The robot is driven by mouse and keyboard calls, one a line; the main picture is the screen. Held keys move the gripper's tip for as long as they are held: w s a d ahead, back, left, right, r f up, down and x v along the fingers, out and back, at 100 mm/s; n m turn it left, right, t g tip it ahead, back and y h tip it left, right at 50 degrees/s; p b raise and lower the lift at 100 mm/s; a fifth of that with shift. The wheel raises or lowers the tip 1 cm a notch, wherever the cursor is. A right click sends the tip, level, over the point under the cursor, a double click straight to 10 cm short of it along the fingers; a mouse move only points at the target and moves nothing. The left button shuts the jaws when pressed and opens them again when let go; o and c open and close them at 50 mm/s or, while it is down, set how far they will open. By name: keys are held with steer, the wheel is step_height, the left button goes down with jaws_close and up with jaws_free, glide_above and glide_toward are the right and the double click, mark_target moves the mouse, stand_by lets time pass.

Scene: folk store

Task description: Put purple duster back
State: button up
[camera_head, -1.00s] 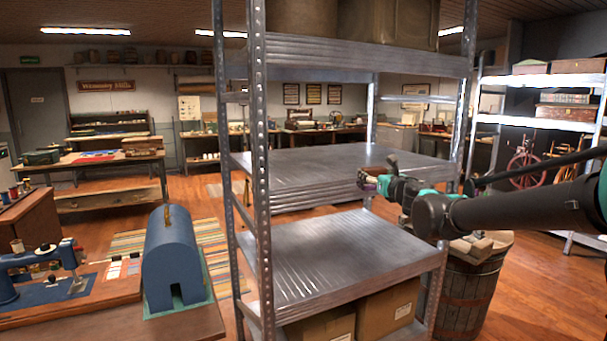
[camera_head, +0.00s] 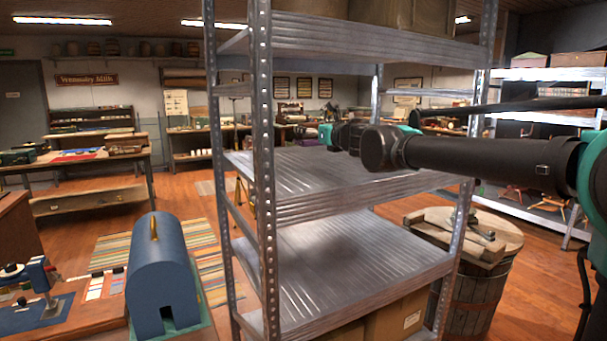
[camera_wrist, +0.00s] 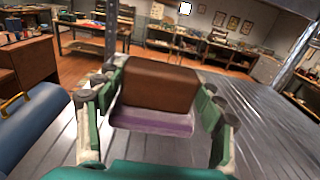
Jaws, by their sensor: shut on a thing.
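The purple duster (camera_wrist: 152,122) shows in the wrist view as a brown block with a purple layer along its lower near side. My gripper (camera_wrist: 157,98) has its green and grey fingers on both sides of it and is shut on it. The duster is over the bare ribbed metal middle shelf (camera_wrist: 255,125). I cannot tell whether it touches the shelf.
Metal uprights (camera_head: 262,150) frame the shelf unit. The upper shelf (camera_head: 350,45) holds boxes, and a lower shelf (camera_head: 340,265) is empty. A blue arched box (camera_head: 160,270) stands at the left. A wooden barrel (camera_head: 465,285) stands at the right. The visible middle shelf top is clear.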

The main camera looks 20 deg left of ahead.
steer(key=shift+f, duration=5)
steer(key=o, duration=1.5)
steer(key=shift+f, duration=0.1)
steer(key=shift+o, duration=0.2)
steer(key=shift+s+d, duration=0.15)
steer(key=v, duration=1.1)
steer(key=shift+s+d, duration=0.25)
steer(key=shift+d, duration=0.1)
